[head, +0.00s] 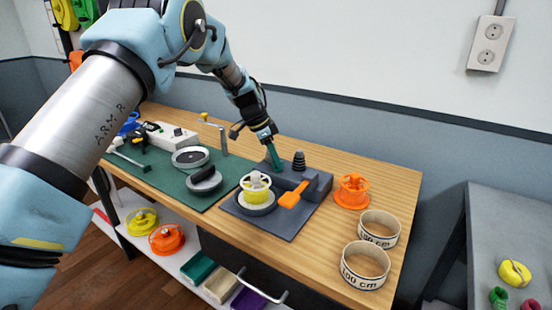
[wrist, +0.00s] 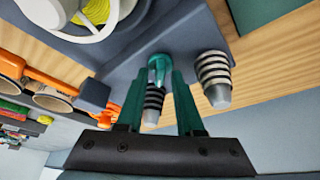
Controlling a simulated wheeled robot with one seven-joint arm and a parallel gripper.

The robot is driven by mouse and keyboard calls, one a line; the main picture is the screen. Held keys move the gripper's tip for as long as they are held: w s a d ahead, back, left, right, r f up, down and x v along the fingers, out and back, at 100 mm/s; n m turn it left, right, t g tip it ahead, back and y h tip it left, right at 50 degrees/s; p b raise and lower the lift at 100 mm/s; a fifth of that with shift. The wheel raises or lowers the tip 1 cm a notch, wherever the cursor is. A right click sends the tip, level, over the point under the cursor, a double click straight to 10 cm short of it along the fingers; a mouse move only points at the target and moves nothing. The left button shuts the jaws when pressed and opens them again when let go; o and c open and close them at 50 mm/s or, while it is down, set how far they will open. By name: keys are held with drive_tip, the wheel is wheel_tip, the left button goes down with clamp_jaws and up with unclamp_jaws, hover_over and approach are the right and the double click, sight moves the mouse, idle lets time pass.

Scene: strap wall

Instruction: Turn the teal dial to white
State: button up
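In the wrist view a small teal dial (wrist: 160,68) sits on the grey block. It lies between the tips of my gripper's two dark green fingers (wrist: 160,75). The fingers are apart, one on each side of the dial; I cannot tell whether they press on it. In the head view my gripper (head: 275,158) points down at the back of the grey block (head: 318,184), and it hides the dial there. No white mark or dial scale can be made out in either view.
A black ribbed cone (head: 299,160) stands close to the right of my gripper. In front are a yellow-and-white spool (head: 256,186) and an orange paddle (head: 293,195). An orange spool (head: 352,190) and two strap rings (head: 379,229) stand to the right.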

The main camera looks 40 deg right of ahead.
clamp_jaws()
drive_tip(key=shift+n+b, duration=0.3)
drive_tip(key=shift+b, duration=0.05)
drive_tip(key=n+t+b, duration=0.1)
drive_tip(key=n+b, duration=0.1)
drive_tip(key=shift+s+f+n, duration=0.1)
drive_tip(key=shift+n, duration=0.2)
drive_tip(key=n+t+b, duration=0.1)
drive_tip(key=n, duration=0.1)
drive_tip(key=shift+s+n+h, duration=0.1)
drive_tip(key=shift+n+h, duration=0.2)
drive_tip(key=shift+n, duration=0.1)
drive_tip(key=n+t, duration=0.1)
drive_tip(key=n, duration=0.3)
drive_tip(key=n+t+p, duration=0.1)
drive_tip(key=n, duration=0.1)
drive_tip(key=shift+s+r+t, duration=0.2)
drive_tip(key=shift+r+t, duration=0.05)
drive_tip(key=shift+t, duration=0.05)
drive_tip(key=n+y, duration=0.1)
drive_tip(key=n, duration=0.2)
drive_tip(key=n+t+y+p, duration=0.1)
drive_tip(key=n, duration=0.1)
drive_tip(key=shift+d+n+t, duration=0.1)
drive_tip(key=shift+n+t, duration=0.2)
drive_tip(key=shift+n, duration=0.1)
drive_tip(key=shift+f, duration=0.1)
